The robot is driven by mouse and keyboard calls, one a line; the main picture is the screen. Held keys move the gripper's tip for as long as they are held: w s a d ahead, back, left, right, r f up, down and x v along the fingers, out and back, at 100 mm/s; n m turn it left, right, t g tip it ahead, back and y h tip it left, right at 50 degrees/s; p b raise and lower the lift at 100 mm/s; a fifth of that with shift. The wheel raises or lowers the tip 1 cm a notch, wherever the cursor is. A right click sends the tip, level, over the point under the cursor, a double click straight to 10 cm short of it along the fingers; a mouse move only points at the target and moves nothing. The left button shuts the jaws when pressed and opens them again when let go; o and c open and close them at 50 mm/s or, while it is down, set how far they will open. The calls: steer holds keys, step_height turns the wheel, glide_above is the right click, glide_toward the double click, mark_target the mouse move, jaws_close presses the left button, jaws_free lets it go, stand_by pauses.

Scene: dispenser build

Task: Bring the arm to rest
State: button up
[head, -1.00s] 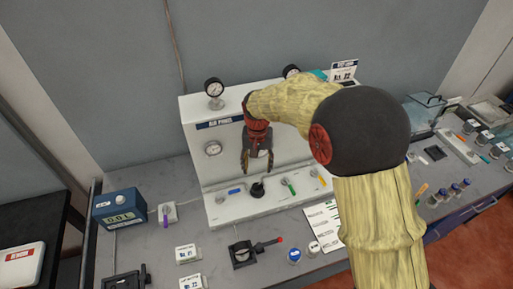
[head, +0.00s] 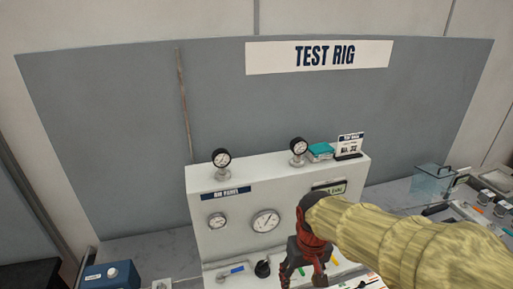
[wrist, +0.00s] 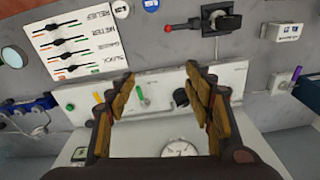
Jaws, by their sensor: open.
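My gripper (head: 304,272) hangs in front of the lower right of the white air panel (head: 205,240), at the bottom of the head view. In the wrist view its two fingers stand wide apart and the gap between them (wrist: 163,85) is empty. The black knob (wrist: 181,97) and green lever (wrist: 141,96) on the panel's base show beyond that gap. My arm comes in from the right edge of the head view.
Gauges (head: 221,158) and a teal box (head: 320,151) top the panel. A blue meter (head: 110,275) stands left and a clear box (head: 431,181) right. The wrist view shows a printed card (wrist: 75,45) and a black device with a red-tipped lever (wrist: 218,24) on the bench.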

steer(key=s+d+r+m+t+b, duration=0.1)
steer(key=s+d+r+t+b, duration=0.2)
steer(key=s+d+b, duration=0.3)
steer(key=s+d+t, duration=0.1)
steer(key=s, duration=0.4)
steer(key=shift+d+r+m+t+b, duration=0.15)
steer(key=shift+d+m+t+b, duration=0.15)
steer(key=shift+m+t+b, duration=0.1)
steer(key=shift+s, duration=0.1)
stand_by(2.4)
